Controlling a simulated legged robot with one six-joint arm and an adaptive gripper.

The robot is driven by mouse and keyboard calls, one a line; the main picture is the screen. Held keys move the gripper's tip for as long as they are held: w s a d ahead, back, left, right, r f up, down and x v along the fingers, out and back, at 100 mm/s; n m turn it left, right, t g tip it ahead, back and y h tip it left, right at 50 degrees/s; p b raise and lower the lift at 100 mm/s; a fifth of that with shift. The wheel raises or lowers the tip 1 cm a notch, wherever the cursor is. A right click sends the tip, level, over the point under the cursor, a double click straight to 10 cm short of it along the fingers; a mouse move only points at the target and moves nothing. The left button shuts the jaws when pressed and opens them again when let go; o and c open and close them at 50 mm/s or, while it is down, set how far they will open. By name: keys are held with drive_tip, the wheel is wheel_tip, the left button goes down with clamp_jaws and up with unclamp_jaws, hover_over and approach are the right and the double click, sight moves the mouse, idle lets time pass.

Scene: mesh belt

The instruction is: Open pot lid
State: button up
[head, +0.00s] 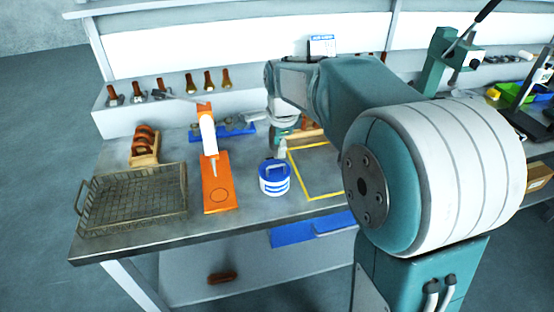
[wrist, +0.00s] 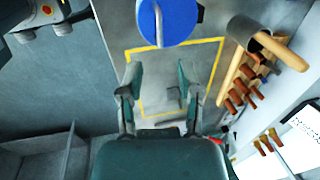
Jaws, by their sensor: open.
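The pot (head: 274,182) is a small white and blue container with a blue lid (head: 275,166). It stands on the workbench just left of the yellow outlined square. In the wrist view the blue lid (wrist: 168,20) shows at the top, with a pale bar-like handle (wrist: 158,24) on it. My gripper (wrist: 160,78) is open and empty, its two fingers over the yellow square and apart from the lid. In the head view my gripper (head: 283,148) is small and partly hidden, just behind the pot.
A wire basket (head: 132,200) and an orange stand (head: 218,185) are left of the pot. A wooden rack (head: 144,148) stands behind the basket. In the wrist view a wooden rack with brown-tipped tools (wrist: 243,85) and a mallet (wrist: 270,42) lie right. The yellow square (head: 320,195) looks mostly clear.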

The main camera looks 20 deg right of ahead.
sight(278, 165)
drive_tip(key=f, duration=0.3)
drive_tip(key=w+f, duration=0.1)
drive_tip(key=f, duration=0.2)
drive_tip(key=shift+w+f, duration=0.15)
drive_tip(key=shift+f, duration=0.2)
drive_tip(key=shift+c, duration=0.3)
clamp_jaws()
